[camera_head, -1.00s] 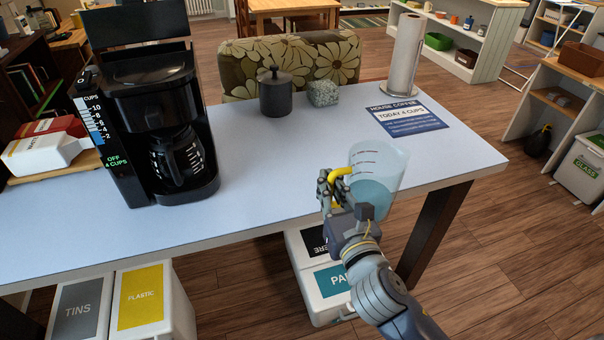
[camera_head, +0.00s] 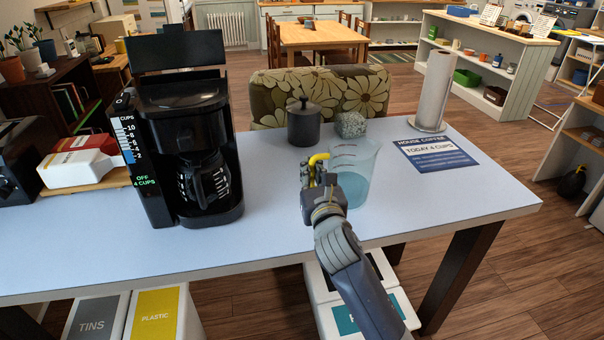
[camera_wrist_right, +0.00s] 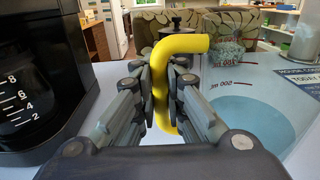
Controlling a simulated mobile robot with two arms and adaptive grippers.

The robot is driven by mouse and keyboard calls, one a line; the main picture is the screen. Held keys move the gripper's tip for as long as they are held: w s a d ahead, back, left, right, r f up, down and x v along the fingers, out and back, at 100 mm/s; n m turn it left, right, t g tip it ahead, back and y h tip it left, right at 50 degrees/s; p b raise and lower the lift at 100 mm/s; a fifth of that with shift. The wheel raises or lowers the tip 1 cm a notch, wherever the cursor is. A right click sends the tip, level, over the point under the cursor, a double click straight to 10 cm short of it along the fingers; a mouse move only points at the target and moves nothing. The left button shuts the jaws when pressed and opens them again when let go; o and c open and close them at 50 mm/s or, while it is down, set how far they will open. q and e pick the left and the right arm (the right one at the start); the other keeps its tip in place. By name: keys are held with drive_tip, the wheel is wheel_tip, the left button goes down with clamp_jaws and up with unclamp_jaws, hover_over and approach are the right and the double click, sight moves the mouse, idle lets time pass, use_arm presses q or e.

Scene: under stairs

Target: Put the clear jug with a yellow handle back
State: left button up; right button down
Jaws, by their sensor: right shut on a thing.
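The clear jug (camera_head: 356,172) has red markings and bluish water in its lower part. My right gripper (camera_head: 313,176) is shut on its yellow handle (camera_head: 318,160). The jug is upright at the front part of the pale table, right of the coffee maker; I cannot tell whether its base touches the top. In the right wrist view the yellow handle (camera_wrist_right: 170,80) stands between the fingers of my right gripper (camera_wrist_right: 160,95), with the jug (camera_wrist_right: 250,105) to the right. My left gripper is not in view.
The black coffee maker (camera_head: 185,130), lid raised, stands left on the table (camera_head: 275,235). A paper towel roll (camera_head: 434,90) and a House Coffee sign (camera_head: 436,154) are at right. Bare table lies between coffee maker and jug.

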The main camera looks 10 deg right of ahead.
drive_tip(key=w+a+f, duration=0.1)
drive_tip(key=w+f, duration=0.2)
drive_tip(key=w, duration=0.1)
drive_tip(key=shift+w+a+f, duration=0.25)
drive_tip(key=shift+a+f, duration=0.05)
drive_tip(key=shift+f, duration=0.05)
idle(0.3)
drive_tip(key=shift+f, duration=0.15)
drive_tip(key=c, duration=1.7)
unclamp_jaws()
drive_tip(key=shift+f, duration=0.1)
drive_tip(key=shift+o, duration=0.2)
